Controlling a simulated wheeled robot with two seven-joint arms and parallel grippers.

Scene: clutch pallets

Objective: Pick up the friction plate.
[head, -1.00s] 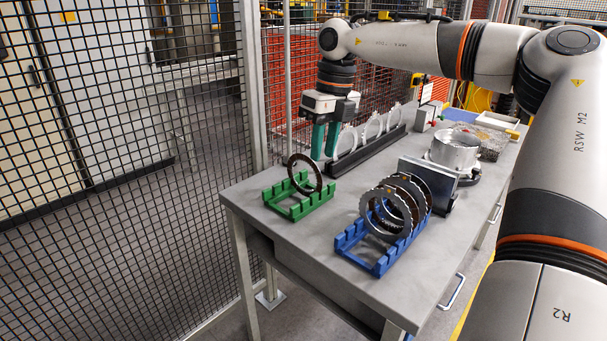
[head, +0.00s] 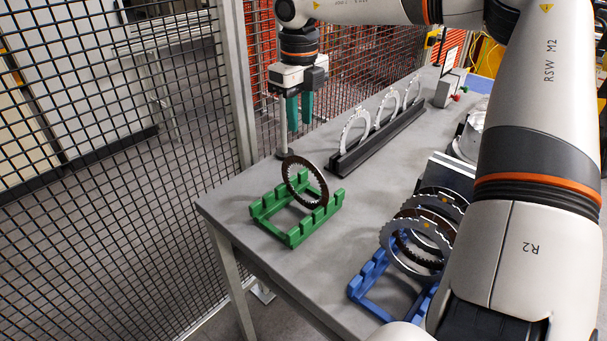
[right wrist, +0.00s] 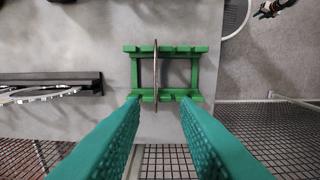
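A dark toothed ring, the friction plate (head: 291,184), stands upright and slightly tilted in the green rack (head: 296,236) near the table's left edge. In the right wrist view the plate (right wrist: 156,72) shows edge-on as a thin line across the green rack (right wrist: 193,50). My right gripper (head: 299,122) has green fingers pointing down and is above and behind the plate in the head view, apart from it. In the right wrist view its fingers (right wrist: 160,108) are spread, with nothing between them; the plate lies beyond the gap.
A blue rack (head: 366,282) with several rings stands at front right, partly hidden by my right arm. A black rail (head: 380,138) with several light rings lies behind the green rack. A wire-mesh fence (head: 180,170) runs along the left. The grey tabletop (head: 350,205) between racks is clear.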

